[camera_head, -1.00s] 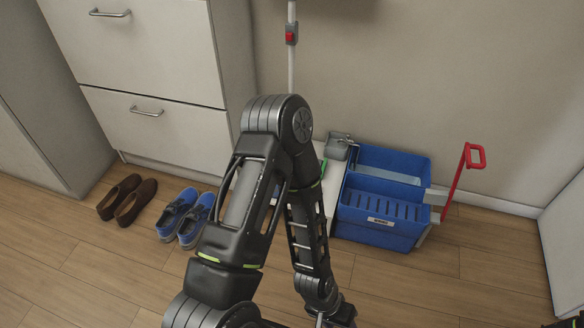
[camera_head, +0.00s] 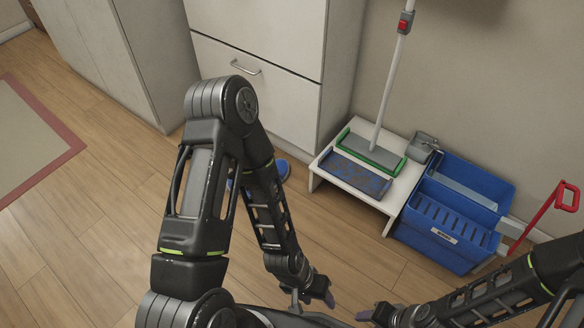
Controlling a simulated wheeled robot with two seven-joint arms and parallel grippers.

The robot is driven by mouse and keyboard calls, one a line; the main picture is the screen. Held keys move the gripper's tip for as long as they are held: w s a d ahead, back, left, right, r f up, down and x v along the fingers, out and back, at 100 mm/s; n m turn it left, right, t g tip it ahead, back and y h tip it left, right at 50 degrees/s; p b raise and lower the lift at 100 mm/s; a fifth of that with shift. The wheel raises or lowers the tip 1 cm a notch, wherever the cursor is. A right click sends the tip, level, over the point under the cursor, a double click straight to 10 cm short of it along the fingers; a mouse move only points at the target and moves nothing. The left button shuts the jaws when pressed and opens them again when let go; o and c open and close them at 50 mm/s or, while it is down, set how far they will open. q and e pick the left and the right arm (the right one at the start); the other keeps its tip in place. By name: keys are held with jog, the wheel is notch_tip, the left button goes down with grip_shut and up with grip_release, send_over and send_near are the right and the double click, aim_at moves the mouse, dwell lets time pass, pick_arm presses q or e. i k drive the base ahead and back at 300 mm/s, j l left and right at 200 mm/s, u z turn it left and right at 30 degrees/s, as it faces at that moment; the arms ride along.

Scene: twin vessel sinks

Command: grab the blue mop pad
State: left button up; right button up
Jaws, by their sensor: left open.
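The blue mop pad (camera_head: 350,175), blue with brownish marks, lies flat on the front of a low white stool (camera_head: 393,203). Behind it on the same stool stands a mop (camera_head: 373,152) with a grey, green-edged head and a white pole. My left gripper (camera_head: 313,299) is open, in front of the stool and apart from the pad. My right gripper (camera_head: 372,313) shows partly at the bottom edge; its jaw opening is not clear.
A blue mop bucket (camera_head: 447,222) with a red handle (camera_head: 545,212) stands right of the stool. White cabinets (camera_head: 262,52) stand behind left. Blue shoes (camera_head: 280,168) are partly hidden behind my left arm. Wood floor in front is clear.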

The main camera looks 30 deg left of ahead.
aim_at(360, 178)
jog(key=u, duration=0.35)
jog(key=i+j+z, duration=0.2)
jog(key=i, duration=0.15)
jog(key=i+z, duration=0.2)
jog(key=i, duration=0.2)
jog(key=i+j+z, duration=0.2)
jog(key=i, duration=0.15)
